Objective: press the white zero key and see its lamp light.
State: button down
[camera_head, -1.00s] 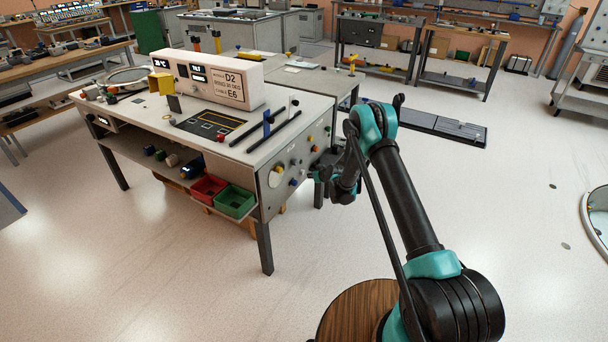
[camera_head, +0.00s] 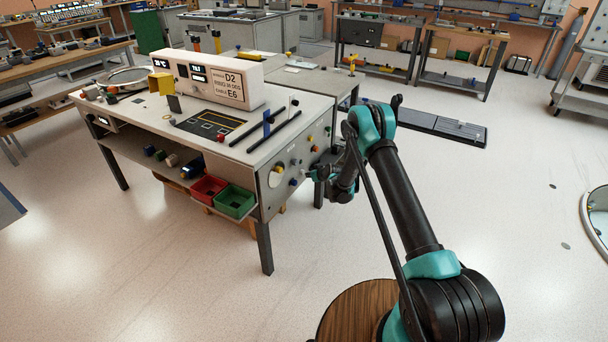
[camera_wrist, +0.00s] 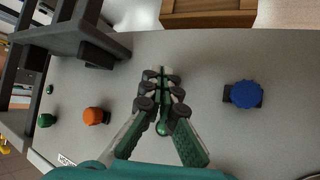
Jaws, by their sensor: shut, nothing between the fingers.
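My gripper (camera_wrist: 165,88) is shut, with its green and black fingers pointing at the grey side panel (camera_wrist: 225,55) of the bench. In the head view my gripper (camera_head: 316,174) is small, close to the right part of that panel. A small pale patch shows at the fingertips in the wrist view; I cannot tell whether it is the white zero key or finger pad. I cannot make out the key or a lit lamp, or whether the fingers touch the panel. A round green part (camera_wrist: 162,128) shows between the fingers, partly hidden.
A blue knob (camera_wrist: 245,94) lies right of the fingers, an orange knob (camera_wrist: 95,116) and a green knob (camera_wrist: 46,120) left. A dark bracket (camera_wrist: 75,40) juts out at upper left. Red (camera_head: 208,188) and green (camera_head: 234,201) bins sit on the bench's lower shelf. Floor in front is clear.

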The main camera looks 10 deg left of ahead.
jog(key=shift+w+a, duration=0.15)
jog(key=shift+a, duration=0.25)
dwell(0.5)
jog(key=shift+s+d, duration=0.3)
jog(key=shift+d, duration=0.55)
jog(key=shift+d, duration=0.1)
jog(key=shift+s+d, duration=0.35)
jog(key=shift+d, duration=0.55)
jog(key=shift+s+d, duration=0.35)
jog(key=shift+d, duration=0.6)
jog(key=shift+s+d, duration=0.35)
jog(key=shift+d, duration=0.55)
